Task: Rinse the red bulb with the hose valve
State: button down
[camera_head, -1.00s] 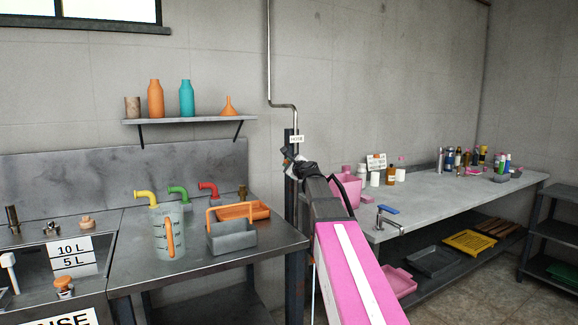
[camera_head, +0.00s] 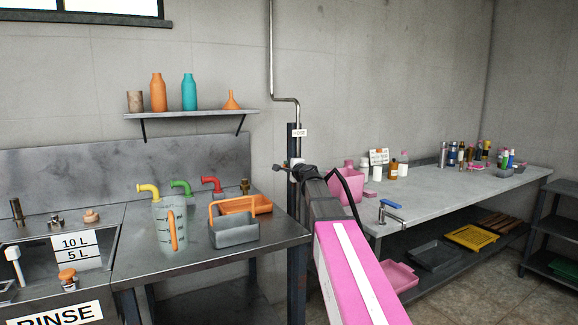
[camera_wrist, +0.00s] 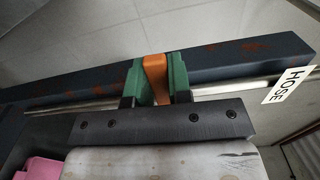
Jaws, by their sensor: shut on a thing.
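My gripper (camera_wrist: 156,82) has green fingers, shut on an orange strip-like handle (camera_wrist: 155,68), apparently the hose valve's lever. It is beside a dark rusty post (camera_wrist: 225,58) and a thin metal pipe, with a white HOSE label (camera_wrist: 290,84) to the right. In the head view my gripper is small and dark at the post, below the HOSE label (camera_head: 299,132), and its fingers are hard to make out. I cannot pick out a red bulb for certain in either view. An orange knob (camera_head: 67,275) is at the sink's front.
The left bench holds a measuring jug (camera_head: 166,228), a grey caddy (camera_head: 233,232), an orange tray (camera_head: 245,204) and yellow, green and red spouts (camera_head: 212,184). A pink container (camera_head: 345,187) and bottles stand on the right bench (camera_head: 470,186). Floor shows at the right.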

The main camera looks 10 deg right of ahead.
jog(key=shift+s+f+n, duration=0.1)
jog(key=shift+f+n, duration=0.15)
jog(key=shift+n, duration=0.15)
jog(key=c, duration=1)
grip_release()
jog(key=shift+c, duration=0.2)
jog(key=v, duration=1)
jog(key=shift+s, duration=0.35)
jog(key=shift+d, duration=0.15)
